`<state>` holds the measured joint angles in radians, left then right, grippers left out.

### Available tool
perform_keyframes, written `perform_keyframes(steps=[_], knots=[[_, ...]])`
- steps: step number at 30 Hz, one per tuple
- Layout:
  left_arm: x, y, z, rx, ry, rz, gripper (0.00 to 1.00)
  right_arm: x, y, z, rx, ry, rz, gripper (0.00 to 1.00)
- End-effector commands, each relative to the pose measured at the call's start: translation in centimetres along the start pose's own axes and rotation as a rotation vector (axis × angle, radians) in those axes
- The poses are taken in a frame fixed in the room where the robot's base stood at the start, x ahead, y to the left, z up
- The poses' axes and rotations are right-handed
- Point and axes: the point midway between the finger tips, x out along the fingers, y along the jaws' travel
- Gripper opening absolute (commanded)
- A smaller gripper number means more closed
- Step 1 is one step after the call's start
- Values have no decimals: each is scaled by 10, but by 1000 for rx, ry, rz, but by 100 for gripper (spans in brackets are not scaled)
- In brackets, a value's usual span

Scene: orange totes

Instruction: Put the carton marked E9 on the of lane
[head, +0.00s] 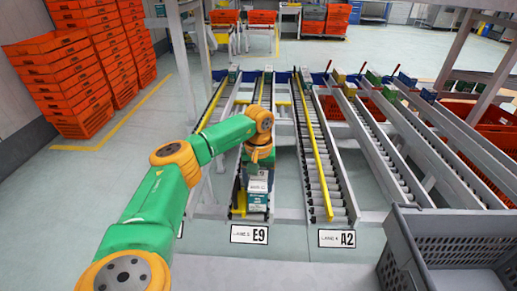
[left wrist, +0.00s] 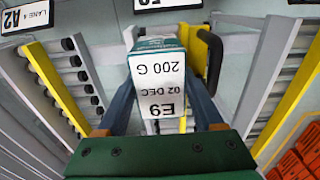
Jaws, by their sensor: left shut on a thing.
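The carton (head: 257,201) is white and teal. In the left wrist view its white label (left wrist: 158,85) reads E9, 02 DEC and 200 G, upside down. My left gripper (head: 258,172) is shut on it, with one finger on each side in the left wrist view. The carton is over the near end of the roller lane whose sign (head: 249,234) reads E9. I cannot tell whether its underside touches the rollers. My right gripper is in neither view.
The lane beside it on the right has the sign A2 (head: 337,238) and a yellow rail (head: 313,150). A grey crate (head: 447,251) stands at the lower right. Orange totes (head: 62,80) are stacked at the left. More lanes with small cartons run at the right.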

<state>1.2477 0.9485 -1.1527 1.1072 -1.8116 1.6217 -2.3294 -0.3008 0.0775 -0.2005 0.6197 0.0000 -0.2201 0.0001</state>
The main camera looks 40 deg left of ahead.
Motion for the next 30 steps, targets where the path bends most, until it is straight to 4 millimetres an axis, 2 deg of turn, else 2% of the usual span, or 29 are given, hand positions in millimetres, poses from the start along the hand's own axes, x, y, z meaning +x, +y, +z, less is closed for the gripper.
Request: perform_keyframes(steps=[12,13,16,23,26,30], knots=[[-1,2,0,0,0,1,0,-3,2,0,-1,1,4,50],[-1,2,0,0,0,1,74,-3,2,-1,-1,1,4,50],[-1,2,0,0,0,1,100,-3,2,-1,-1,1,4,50],[-2,2,0,0,0,1,100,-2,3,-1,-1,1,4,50],[-16,2,-1,0,4,4,100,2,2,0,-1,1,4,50],[-47,2,0,0,5,5,100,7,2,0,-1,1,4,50]])
